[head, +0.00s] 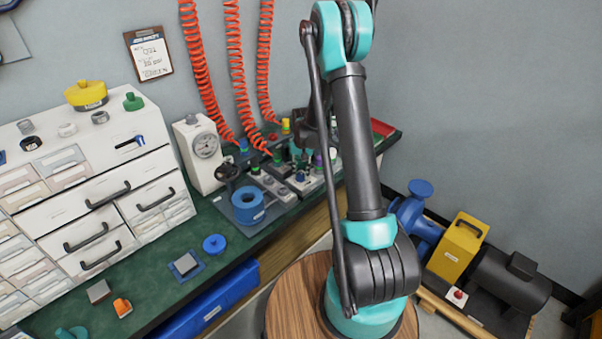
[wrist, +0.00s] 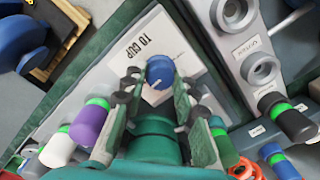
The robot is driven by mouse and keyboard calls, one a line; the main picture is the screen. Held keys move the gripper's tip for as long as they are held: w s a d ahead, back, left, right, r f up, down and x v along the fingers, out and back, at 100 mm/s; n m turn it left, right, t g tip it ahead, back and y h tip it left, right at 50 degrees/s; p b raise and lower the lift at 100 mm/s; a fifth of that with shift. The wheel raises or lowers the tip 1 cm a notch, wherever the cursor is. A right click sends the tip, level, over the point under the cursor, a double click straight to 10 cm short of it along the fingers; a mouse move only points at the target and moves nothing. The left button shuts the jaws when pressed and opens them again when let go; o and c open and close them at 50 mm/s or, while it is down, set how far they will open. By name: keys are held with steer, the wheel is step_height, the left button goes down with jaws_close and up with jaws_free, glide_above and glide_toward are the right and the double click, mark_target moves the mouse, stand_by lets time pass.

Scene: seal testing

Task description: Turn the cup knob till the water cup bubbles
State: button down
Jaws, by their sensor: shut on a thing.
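A small blue knob (wrist: 160,72) with a white pointer line stands on a pale plate (wrist: 113,75) marked "TO CUP" in the wrist view. My gripper (wrist: 160,87) has its two fingers on either side of the knob, shut on it. In the head view my arm reaches over the back of the green bench, and its links largely hide the gripper and knob there. I cannot make out a water cup or any bubbles for certain in either view.
Purple (wrist: 88,126) and black-capped (wrist: 285,117) fittings stand close around my gripper. A drawer cabinet (head: 85,200) fills the left. Red coiled hoses (head: 240,75) hang at the back.

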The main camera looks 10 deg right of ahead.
mark_target(302, 174)
steer(key=shift+m, duration=0.5)
steer(key=c, duration=1.2)
jaws_free()
steer(key=r, duration=1.2)
steer(key=shift+s+d, duration=0.1)
steer(key=shift+d, duration=0.15)
